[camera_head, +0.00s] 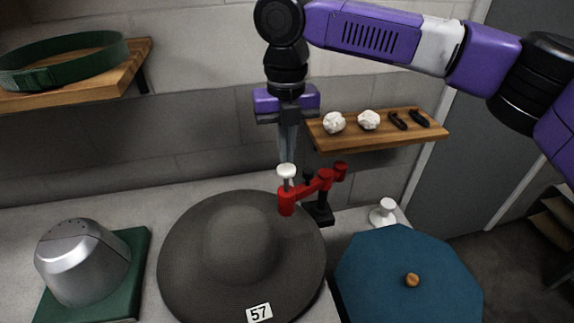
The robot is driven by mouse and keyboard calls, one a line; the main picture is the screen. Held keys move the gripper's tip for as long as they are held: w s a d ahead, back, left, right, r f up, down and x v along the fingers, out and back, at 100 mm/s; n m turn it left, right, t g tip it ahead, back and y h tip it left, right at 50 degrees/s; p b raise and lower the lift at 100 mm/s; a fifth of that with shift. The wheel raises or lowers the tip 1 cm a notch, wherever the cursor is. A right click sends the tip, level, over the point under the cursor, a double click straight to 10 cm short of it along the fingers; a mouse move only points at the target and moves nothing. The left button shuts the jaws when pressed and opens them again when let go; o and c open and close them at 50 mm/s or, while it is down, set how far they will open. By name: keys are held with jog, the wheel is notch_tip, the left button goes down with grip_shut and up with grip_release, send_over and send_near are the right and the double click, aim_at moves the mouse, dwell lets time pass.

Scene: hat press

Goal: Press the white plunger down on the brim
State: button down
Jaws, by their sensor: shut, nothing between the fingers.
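The white plunger (287,171) is a small round knob on a thin stem, standing up from the end of a red press arm (312,187). The red end sits over the back right part of the brim (180,265) of a dark grey hat marked 57. I cannot tell whether the red end touches the brim. My gripper (289,152) points down just above the white knob, with its fingers shut and empty. Whether the fingertips touch the knob is hard to tell.
A black post (321,212) carries the red arm. A metal dome (80,260) sits on a green base at left. A wall shelf (376,130) with small items is behind my gripper.

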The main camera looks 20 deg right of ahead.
aim_at(286, 167)
jog(key=shift+f, duration=0.15)
dwell(0.5)
jog(key=shift+f, duration=0.7)
jog(key=shift+f+b, duration=0.3)
jog(key=shift+f, duration=0.4)
jog(key=shift+f+b, duration=0.4)
jog(key=shift+f, duration=0.85)
notch_tip(286, 167, up, 11)
jog(key=p, duration=1)
dwell(0.5)
